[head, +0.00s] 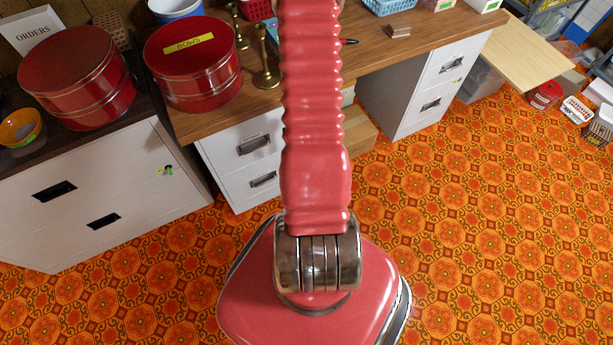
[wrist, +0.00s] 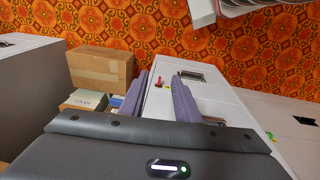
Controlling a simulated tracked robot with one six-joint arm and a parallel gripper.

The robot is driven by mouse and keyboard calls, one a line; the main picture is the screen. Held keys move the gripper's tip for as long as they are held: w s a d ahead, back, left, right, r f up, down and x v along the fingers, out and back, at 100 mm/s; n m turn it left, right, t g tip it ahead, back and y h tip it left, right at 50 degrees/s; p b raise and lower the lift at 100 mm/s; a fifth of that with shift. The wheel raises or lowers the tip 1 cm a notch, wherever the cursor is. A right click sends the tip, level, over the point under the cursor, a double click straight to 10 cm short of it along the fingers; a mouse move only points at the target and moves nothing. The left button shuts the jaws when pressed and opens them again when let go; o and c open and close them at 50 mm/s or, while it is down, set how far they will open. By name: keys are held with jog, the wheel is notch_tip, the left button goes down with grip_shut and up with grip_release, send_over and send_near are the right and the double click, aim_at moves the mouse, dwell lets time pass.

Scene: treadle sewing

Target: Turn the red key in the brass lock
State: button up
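The red key (wrist: 159,82) shows small on the white face of the drawer unit (wrist: 218,92) in the wrist view. The brass lock around it is too small to make out. My gripper (wrist: 162,77) has two purple fingers spread apart, with nothing held between them. The key appears in the gap between the fingertips, and I cannot tell how far beyond them it lies. In the head view the drawer unit (head: 231,137) stands under the desk, partly behind my red arm. The red key and my gripper do not show there.
A white cabinet (head: 90,190) at left carries a green and yellow key (head: 165,170). Red round tins (head: 193,75) and brass candlesticks (head: 265,70) stand on the furniture tops. A cardboard box (wrist: 100,70) sits left of the drawer unit.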

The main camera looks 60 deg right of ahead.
jog(key=d+f+n+t+h, duration=0.1)
jog(key=d+f+t, duration=0.15)
jog(key=f, duration=0.45)
jog(key=d+f+t+h, duration=0.1)
jog(key=d+f+t, duration=0.15)
jog(key=f, duration=0.55)
jog(key=s+a+f+m+t+h, duration=0.1)
jog(key=a+f+t+h, duration=0.2)
jog(key=a+t, duration=0.2)
jog(key=shift+s+a+f+t+h, duration=0.2)
jog(key=shift+a+f+t+h, duration=0.2)
jog(key=shift+w, duration=0.1)
jog(key=x, duration=1.3)
jog(key=shift+w+f, duration=0.25)
jog(key=shift+d, duration=0.15)
jog(key=shift+c, duration=0.4)
grip_shut()
jog(key=shift+o, duration=0.4)
grip_release()
